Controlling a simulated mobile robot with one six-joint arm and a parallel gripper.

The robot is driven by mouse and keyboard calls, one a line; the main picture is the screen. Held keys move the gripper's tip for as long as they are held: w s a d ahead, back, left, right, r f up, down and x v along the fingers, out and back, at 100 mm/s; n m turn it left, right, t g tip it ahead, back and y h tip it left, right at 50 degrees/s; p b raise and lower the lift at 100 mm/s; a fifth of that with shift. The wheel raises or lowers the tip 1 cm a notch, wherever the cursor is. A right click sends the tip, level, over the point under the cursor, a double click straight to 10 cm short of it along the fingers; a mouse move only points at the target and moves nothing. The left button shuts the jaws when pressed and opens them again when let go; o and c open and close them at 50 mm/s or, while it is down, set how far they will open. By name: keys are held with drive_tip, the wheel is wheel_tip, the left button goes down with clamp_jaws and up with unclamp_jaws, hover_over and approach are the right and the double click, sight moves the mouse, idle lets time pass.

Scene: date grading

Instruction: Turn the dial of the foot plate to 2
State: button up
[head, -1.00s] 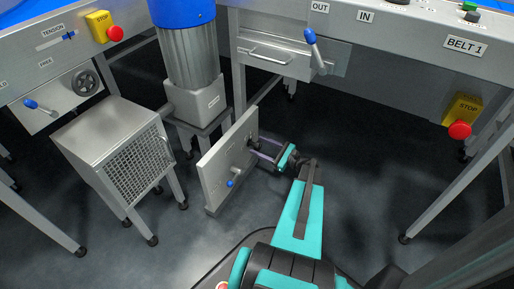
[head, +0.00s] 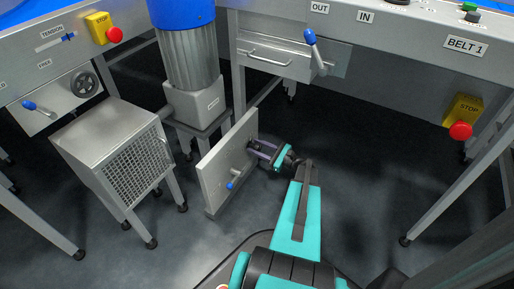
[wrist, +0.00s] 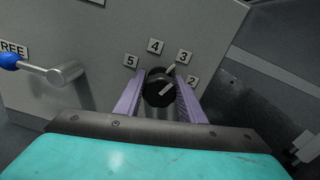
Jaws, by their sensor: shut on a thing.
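The foot plate (head: 215,178) is an upright grey panel near the floor, left of my arm in the head view. Its dial (wrist: 158,88) is a black round knob with a white mark. The wrist view shows labels 5, 4, 3 and the 2 label (wrist: 192,81) around it. The knob's white mark slants up and right, and a pale pointer tip above the knob lies near 3. My gripper (head: 259,147) is shut on the dial, with a purple finger on each side in the wrist view (wrist: 159,94). The dial is mostly hidden in the head view.
A blue-tipped lever (wrist: 45,68) sticks out of the plate beside a FREE label, left of the dial. A mesh-fronted grey box (head: 105,145) stands left of the plate. Table legs flank the area, and open dark floor lies to the right.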

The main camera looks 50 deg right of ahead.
drive_tip(key=shift+d+r+m+p, duration=0.15)
drive_tip(key=shift+m+p, duration=0.85)
drive_tip(key=shift+p, duration=1.45)
drive_tip(key=m+p, duration=0.3)
drive_tip(key=p, duration=0.3)
drive_tip(key=m+p, duration=0.4)
drive_tip(key=p, duration=0.3)
drive_tip(key=shift+d, duration=0.1)
drive_tip(key=shift+m+p, duration=0.4)
drive_tip(key=shift+p, duration=0.05)
drive_tip(key=shift+f, duration=0.25)
drive_tip(key=o, duration=1)
drive_tip(key=shift+o, duration=0.2)
drive_tip(key=shift+s, duration=0.1)
